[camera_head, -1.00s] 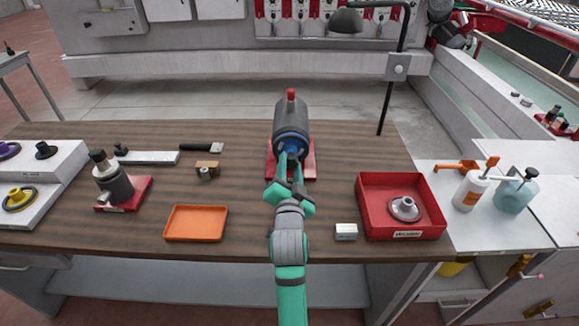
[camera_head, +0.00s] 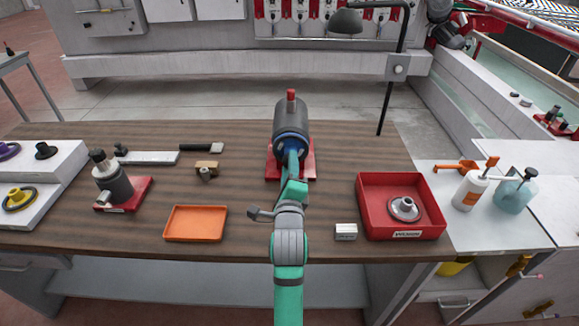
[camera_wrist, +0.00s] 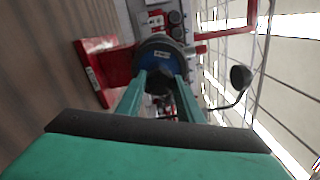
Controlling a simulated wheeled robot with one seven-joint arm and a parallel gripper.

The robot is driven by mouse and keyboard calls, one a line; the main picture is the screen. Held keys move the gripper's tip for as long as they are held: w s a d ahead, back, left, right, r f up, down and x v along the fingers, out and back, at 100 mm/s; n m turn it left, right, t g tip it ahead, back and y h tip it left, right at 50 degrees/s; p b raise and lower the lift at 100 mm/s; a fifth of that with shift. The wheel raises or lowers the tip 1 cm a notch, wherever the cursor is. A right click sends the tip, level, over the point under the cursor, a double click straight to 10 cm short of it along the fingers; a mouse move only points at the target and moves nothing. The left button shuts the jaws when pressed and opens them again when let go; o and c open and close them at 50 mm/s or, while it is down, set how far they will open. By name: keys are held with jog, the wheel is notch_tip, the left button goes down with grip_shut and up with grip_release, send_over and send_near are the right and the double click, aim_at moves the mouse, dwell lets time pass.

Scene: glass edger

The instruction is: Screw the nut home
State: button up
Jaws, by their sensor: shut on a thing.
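A dark grey cylindrical spindle unit (camera_head: 290,115) with a red cap on top stands on a red base (camera_head: 308,165) near the middle of the bench. Its blue front face (camera_wrist: 160,62) faces me in the wrist view. My gripper (camera_head: 292,152) reaches straight at this face. In the wrist view its two green fingers (camera_wrist: 160,82) close on a dark piece at the face's centre, which seems to be the nut (camera_wrist: 158,83). The fingers mostly hide the nut, and its thread and seating cannot be made out.
A red bin (camera_head: 437,216) holding a grey flanged part (camera_head: 404,208) and a small white block (camera_head: 346,232) stand to the right. An orange tray (camera_head: 195,223) and a second unit on a red plate (camera_head: 116,184) are on the left. A lamp (camera_head: 346,21) rises behind the bench.

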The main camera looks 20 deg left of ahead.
jog(key=m, duration=0.5)
jog(key=shift+f, duration=0.35)
grip_shut()
jog(key=o, duration=1.2)
grip_release()
jog(key=shift+r, duration=0.25)
jog(key=shift+c, duration=1)
